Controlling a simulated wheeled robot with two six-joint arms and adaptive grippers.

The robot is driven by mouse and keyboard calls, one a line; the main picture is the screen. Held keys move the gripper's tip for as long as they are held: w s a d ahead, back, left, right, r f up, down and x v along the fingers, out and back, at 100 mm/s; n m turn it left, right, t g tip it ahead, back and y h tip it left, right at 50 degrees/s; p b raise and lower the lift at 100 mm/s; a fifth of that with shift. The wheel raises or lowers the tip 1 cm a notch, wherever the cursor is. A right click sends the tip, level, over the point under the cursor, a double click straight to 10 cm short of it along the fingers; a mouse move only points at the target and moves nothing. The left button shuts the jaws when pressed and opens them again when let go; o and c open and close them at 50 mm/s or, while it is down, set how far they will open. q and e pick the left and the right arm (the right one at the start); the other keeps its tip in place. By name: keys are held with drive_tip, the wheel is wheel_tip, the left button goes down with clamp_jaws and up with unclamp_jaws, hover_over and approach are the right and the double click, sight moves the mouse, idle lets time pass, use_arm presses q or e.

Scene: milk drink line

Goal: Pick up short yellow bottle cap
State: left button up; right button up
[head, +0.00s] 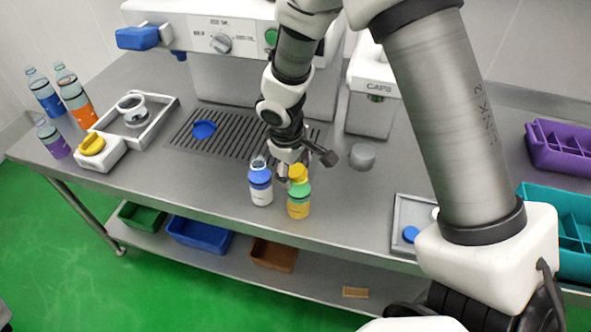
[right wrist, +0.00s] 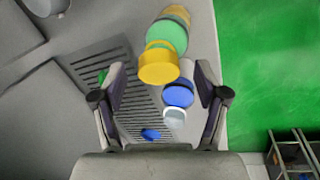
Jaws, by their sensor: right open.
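A short yellow bottle cap (head: 298,173) sits on top of a bottle with a green upper part and yellow body (head: 299,204), near the table's front edge. In the right wrist view the yellow cap (right wrist: 158,68) lies between the fingers, nearer the camera than the green part. My right gripper (head: 305,164) is open at the cap, with one finger to each side. In the right wrist view my right gripper (right wrist: 159,72) shows wide jaws; I cannot tell any contact. Another yellow piece (head: 92,143) rests on a white block at the left. My left gripper is not in view.
A blue-topped bottle (head: 261,185) stands close beside the yellow bottle. A grey cylinder (head: 362,156) stands to the right. A slotted drain plate (head: 225,136) with a blue disc (head: 204,130) lies behind. A grey tray (head: 404,211) is at the right.

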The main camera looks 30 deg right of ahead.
drive_tip(key=shift+w+d+f, duration=0.2)
drive_tip(key=shift+w+f, duration=0.1)
drive_tip(key=shift+f, duration=0.15)
drive_tip(key=shift+c, duration=0.3)
drive_tip(key=shift+s+a+r, duration=0.1)
drive_tip(key=shift+s, duration=0.1)
drive_tip(key=c, duration=0.8)
drive_tip(key=shift+w, duration=0.1)
drive_tip(key=shift+c, duration=0.2)
